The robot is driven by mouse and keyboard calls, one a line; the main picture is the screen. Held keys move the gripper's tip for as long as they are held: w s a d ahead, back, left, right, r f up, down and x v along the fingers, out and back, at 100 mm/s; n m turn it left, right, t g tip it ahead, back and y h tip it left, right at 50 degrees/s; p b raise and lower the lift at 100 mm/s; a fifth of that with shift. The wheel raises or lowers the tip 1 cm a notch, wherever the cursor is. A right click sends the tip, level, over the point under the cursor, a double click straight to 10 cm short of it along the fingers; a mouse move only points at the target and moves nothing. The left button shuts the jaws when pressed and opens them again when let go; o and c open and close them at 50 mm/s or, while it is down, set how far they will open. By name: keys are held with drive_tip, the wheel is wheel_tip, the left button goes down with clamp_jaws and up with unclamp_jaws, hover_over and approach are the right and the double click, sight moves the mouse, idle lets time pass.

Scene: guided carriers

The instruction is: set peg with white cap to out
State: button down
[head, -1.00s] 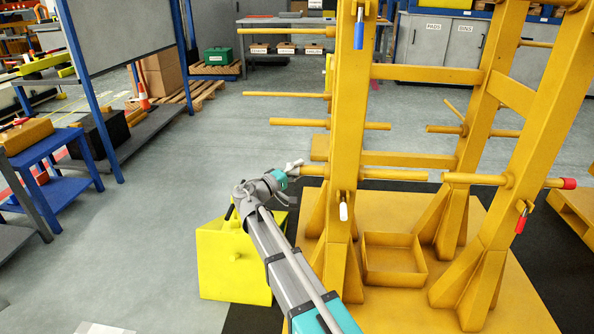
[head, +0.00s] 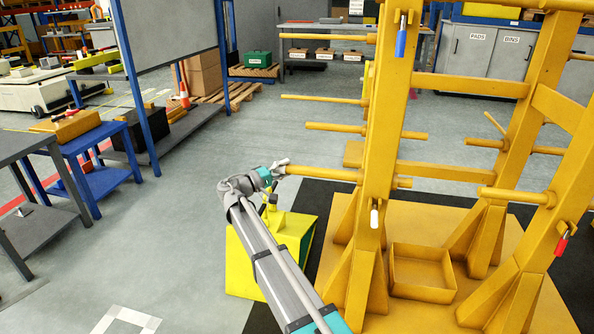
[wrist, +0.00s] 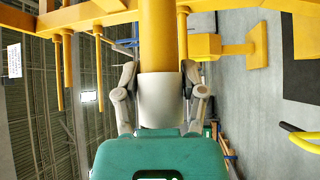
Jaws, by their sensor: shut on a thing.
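The peg with white cap (head: 325,173) is a yellow rod passing through the front post of the yellow rack (head: 378,120). A long length sticks out to the left of the post and a short stub to the right. In the wrist view its white cap (wrist: 160,98) sits between both fingers, with the yellow rod beyond. My gripper (head: 281,169) is shut on this capped end, in line with the peg. In the head view the gripper mostly hides the cap.
Other yellow pegs (head: 335,128) stick out above. White-handled (head: 375,218), blue-handled (head: 401,42) and red-handled (head: 561,245) pins hang on the posts. A bright yellow block (head: 255,265) stands under my arm. An open yellow tray (head: 421,291) lies on the rack base.

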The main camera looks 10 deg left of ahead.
drive_tip(key=shift+w+a, duration=0.1)
drive_tip(key=shift+a, duration=0.2)
drive_tip(key=shift+c, duration=0.9)
unclamp_jaws()
drive_tip(key=shift+d, duration=0.1)
